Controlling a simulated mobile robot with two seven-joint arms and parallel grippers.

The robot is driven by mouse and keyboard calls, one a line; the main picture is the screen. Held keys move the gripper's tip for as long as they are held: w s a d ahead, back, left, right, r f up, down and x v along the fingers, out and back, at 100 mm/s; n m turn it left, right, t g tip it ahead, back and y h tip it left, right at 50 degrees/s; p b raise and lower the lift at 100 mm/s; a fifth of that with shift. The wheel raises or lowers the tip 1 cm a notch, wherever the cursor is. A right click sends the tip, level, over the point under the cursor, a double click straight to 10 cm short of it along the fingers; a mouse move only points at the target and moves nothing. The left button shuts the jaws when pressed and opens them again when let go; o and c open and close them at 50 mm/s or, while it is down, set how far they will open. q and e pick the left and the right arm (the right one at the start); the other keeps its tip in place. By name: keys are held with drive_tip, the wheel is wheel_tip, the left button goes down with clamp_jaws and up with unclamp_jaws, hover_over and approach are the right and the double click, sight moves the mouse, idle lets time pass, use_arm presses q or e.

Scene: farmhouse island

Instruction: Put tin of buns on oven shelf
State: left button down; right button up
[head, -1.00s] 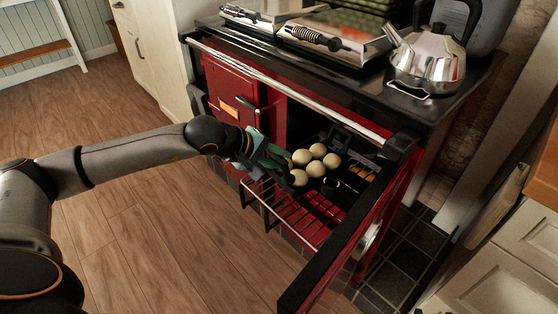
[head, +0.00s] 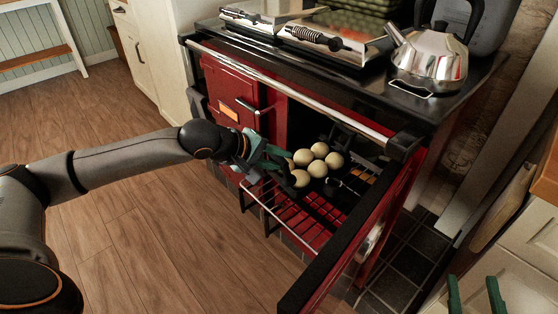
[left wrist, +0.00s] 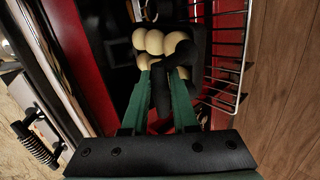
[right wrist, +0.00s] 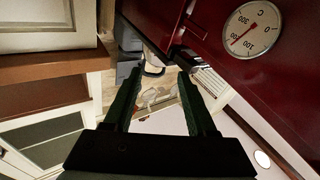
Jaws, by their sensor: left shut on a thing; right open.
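The tin of buns (head: 319,168) is dark with several round cream buns and is at the oven opening. My left gripper (head: 281,166) is shut on the near left edge of the tin. The buns also show in the left wrist view (left wrist: 155,42), just beyond the fingertips; the dark tin is hard to make out there. The oven shelf (head: 279,216) is a wire rack sticking out of the red oven below the tin. I cannot tell whether the tin touches it. My right gripper (head: 475,298) is open and empty at the lower right, its fingers apart in the right wrist view (right wrist: 158,90).
The open oven door (head: 355,222) stands out on the right of the opening. A chrome rail (head: 300,92) runs along the stove front above. A steel kettle (head: 430,62) stands on top. The wooden floor at the left is clear.

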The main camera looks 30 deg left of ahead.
sight(283, 184)
use_arm(q)
drive_tip(key=shift+t+b, duration=0.3)
drive_tip(key=shift+b, duration=0.3)
wheel_tip(283, 184, down, 2)
drive_tip(key=b, duration=0.2)
drive_tip(key=shift+f+b, duration=0.1)
drive_tip(key=shift+b, duration=0.2)
use_arm(e)
drive_tip(key=s+a+r+n+t+y, duration=0.1)
drive_tip(key=s+r+n+t+y, duration=0.1)
drive_tip(key=s+r+n+y, duration=0.4)
drive_tip(key=s+a+r+n+t+y, duration=0.1)
drive_tip(key=r+y, duration=0.2)
drive_tip(key=r, duration=0.4)
use_arm(q)
wheel_tip(283, 184, down, 4)
drive_tip(key=b, duration=0.5)
drive_tip(key=shift+f, duration=0.2)
drive_tip(key=shift+f+b, duration=0.6)
drive_tip(key=shift+b, duration=0.05)
use_arm(e)
wheel_tip(283, 184, down, 6)
drive_tip(key=m, duration=0.1)
drive_tip(key=shift+f, duration=0.25)
use_arm(q)
drive_tip(key=shift+s, duration=0.1)
